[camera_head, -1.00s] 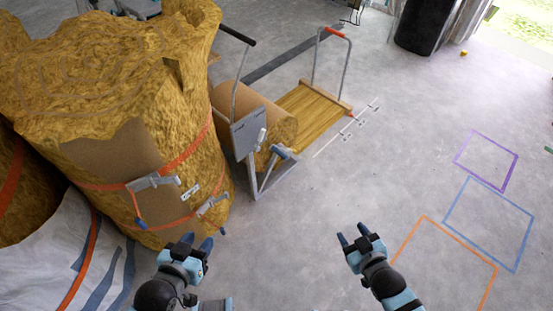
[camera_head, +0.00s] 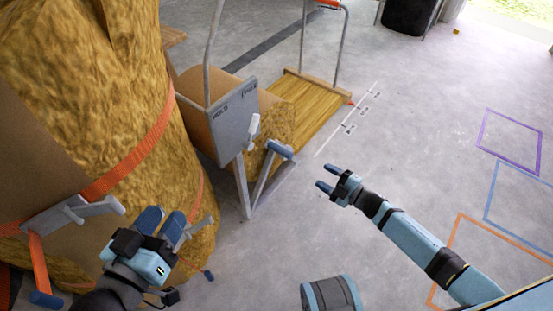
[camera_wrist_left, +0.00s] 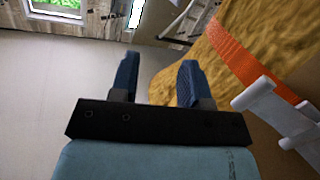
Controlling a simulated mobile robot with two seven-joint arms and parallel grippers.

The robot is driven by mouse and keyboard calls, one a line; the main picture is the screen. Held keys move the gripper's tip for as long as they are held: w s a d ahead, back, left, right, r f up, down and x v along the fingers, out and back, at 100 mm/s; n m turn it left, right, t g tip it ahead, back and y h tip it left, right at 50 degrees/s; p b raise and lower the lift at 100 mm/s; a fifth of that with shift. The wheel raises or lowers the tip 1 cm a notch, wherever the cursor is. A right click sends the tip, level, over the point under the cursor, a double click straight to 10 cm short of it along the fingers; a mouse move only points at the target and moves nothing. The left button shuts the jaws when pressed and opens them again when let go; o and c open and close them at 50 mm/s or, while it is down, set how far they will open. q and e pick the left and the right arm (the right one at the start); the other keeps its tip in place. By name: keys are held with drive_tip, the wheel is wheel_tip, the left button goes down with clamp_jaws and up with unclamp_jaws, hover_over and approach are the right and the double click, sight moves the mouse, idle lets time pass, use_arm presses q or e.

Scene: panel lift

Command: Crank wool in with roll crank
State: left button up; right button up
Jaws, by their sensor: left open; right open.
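The wool roll (camera_head: 280,118) sits in a grey metal stand (camera_head: 232,120), its brown outer face to the left. A crank with a blue handle (camera_head: 279,149) is at the stand's right side, and a small white lever (camera_head: 253,130) is on its plate. Fibrous wool lies on the wooden board (camera_head: 312,105) behind. My left gripper (camera_head: 162,220) is open and empty beside the big strapped bale, lower left of the stand. Its open fingers also show in the left wrist view (camera_wrist_left: 159,72). My right gripper (camera_head: 328,178) is open and empty, right of the crank handle and apart from it.
A large wool bale (camera_head: 90,70) with orange straps (camera_head: 135,155) and grey buckles (camera_head: 70,215) fills the left. A red-topped hoop (camera_head: 343,45) stands over the board. Purple (camera_head: 510,140), blue and orange floor outlines lie right. The floor between is mostly clear.

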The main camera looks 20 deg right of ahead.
sight(289, 155)
drive_tip(key=shift+n, duration=0.3)
drive_tip(key=b+x, duration=0.1)
drive_tip(key=x, duration=0.3)
drive_tip(key=b+x, duration=0.2)
drive_tip(key=x, duration=0.2)
drive_tip(key=f+b+x, duration=0.1)
drive_tip(key=x, duration=0.4)
drive_tip(key=shift+w+d+b, duration=0.1)
drive_tip(key=shift+d+b, duration=0.05)
drive_tip(key=shift+b, duration=0.15)
drive_tip(key=shift+w+a, duration=0.4)
drive_tip(key=shift+w, duration=0.1)
use_arm(q)
drive_tip(key=w+m, duration=0.1)
drive_tip(key=w+a+m+t, duration=0.1)
drive_tip(key=m+t, duration=0.1)
drive_tip(key=shift+w+a+r+h, duration=0.15)
drive_tip(key=shift+w+a+h, duration=0.1)
drive_tip(key=shift+w+h, duration=0.15)
use_arm(e)
drive_tip(key=shift+w+a+r, duration=0.1)
drive_tip(key=shift+w+r, duration=0.05)
clamp_jaws()
